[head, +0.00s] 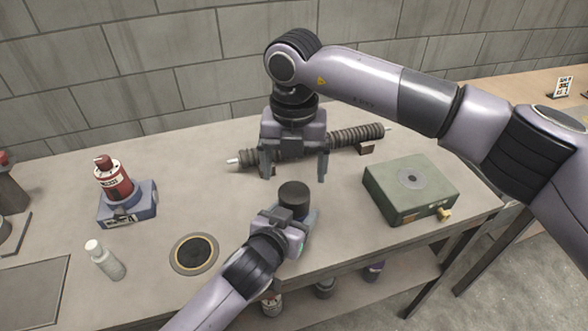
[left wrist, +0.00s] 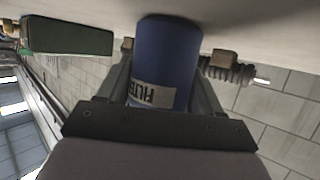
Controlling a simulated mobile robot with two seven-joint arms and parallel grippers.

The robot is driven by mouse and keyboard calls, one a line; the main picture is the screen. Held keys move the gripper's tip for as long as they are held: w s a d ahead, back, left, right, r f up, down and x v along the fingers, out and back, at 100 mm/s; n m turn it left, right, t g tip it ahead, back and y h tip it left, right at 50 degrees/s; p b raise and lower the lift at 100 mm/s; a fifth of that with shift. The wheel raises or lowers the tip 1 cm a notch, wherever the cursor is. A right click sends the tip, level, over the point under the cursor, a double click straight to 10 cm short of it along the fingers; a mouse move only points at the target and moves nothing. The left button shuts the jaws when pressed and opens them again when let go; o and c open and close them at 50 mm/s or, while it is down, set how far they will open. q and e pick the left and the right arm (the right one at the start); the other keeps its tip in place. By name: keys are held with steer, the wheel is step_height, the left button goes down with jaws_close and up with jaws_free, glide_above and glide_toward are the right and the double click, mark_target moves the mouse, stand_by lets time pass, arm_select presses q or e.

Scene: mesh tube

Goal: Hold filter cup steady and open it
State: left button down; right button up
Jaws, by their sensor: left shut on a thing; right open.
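The filter cup has a dark round lid (head: 294,193) on top and stands upright near the front middle of the table. In the left wrist view, which is upside down, its blue body (left wrist: 165,50) carries a pale label reading FILTER. My left gripper (head: 292,221) is shut around the cup body from the front left, with a finger on each side in the wrist view. My right gripper (head: 294,173) points down just above and behind the lid. Its fingers are spread and empty, apart from the lid as far as I can see.
A ribbed tube on a rod (head: 352,138) lies behind the cup. A green box (head: 400,195) with a brass fitting stands to the right.

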mark_target(294, 192)
step_height(294, 192, down, 8)
steer(key=shift+r, duration=0.25)
steer(key=c, duration=1.1)
steer(key=shift+d+n, duration=0.1)
steer(key=shift+n, duration=1.6)
steer(key=o, duration=1.2)
arm_select(q)
steer(key=shift+d, duration=0.1)
arm_select(e)
steer(key=shift+r, duration=0.1)
